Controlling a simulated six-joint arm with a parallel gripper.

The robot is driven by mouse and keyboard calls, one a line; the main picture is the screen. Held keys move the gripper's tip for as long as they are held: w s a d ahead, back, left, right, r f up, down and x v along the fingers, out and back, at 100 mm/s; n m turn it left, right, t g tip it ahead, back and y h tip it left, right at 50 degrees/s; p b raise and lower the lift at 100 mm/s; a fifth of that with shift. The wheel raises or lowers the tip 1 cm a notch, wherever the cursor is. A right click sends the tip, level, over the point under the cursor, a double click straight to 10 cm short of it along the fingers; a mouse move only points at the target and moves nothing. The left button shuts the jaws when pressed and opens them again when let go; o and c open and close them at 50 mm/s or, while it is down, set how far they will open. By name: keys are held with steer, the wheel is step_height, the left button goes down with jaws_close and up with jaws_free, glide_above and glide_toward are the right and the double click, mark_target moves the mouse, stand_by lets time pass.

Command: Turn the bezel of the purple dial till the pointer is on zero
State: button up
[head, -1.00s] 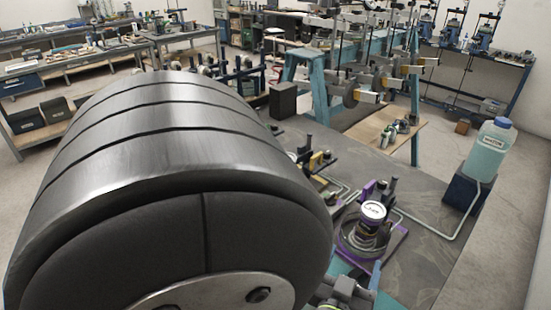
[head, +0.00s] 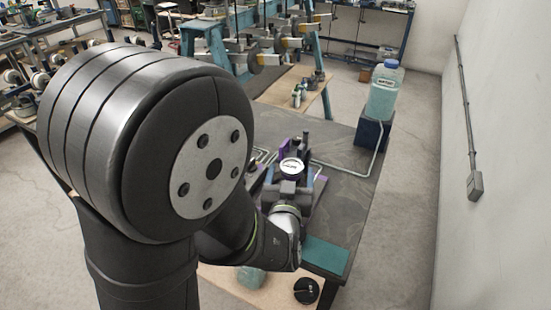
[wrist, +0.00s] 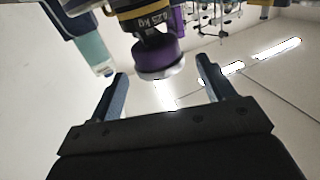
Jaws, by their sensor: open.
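The purple dial shows in the head view as a small white round face (head: 291,166) on the bench. Its markings and pointer are too small to read. In the wrist view the dial (wrist: 160,52) is a purple drum with a pale metal rim, seen from the side. My gripper (wrist: 162,67) is open, with one dark finger to the left and one to the right of the dial's rim. Gaps show on both sides, and I cannot tell the depth. In the head view my gripper (head: 290,186) is just in front of the dial, hiding its lower part.
A bottle of pale blue-green liquid (head: 384,92) stands on a dark blue block (head: 373,132) behind and right of the dial. A pipe (head: 345,170) runs from there across the dark bench top (head: 340,205). A weight marked kg (wrist: 145,20) shows by the dial.

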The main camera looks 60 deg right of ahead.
mark_target(296, 173)
steer(key=shift+x, duration=1.8)
steer(key=c, duration=1)
steer(key=shift+t, duration=0.3)
steer(key=shift+s+n+t, duration=0.1)
steer(key=shift+n+t, duration=0.2)
steer(key=shift+n, duration=0.1)
steer(key=shift+n+t+y, duration=2.2)
steer(key=shift+n+t, duration=0.1)
steer(key=shift+t, duration=0.7)
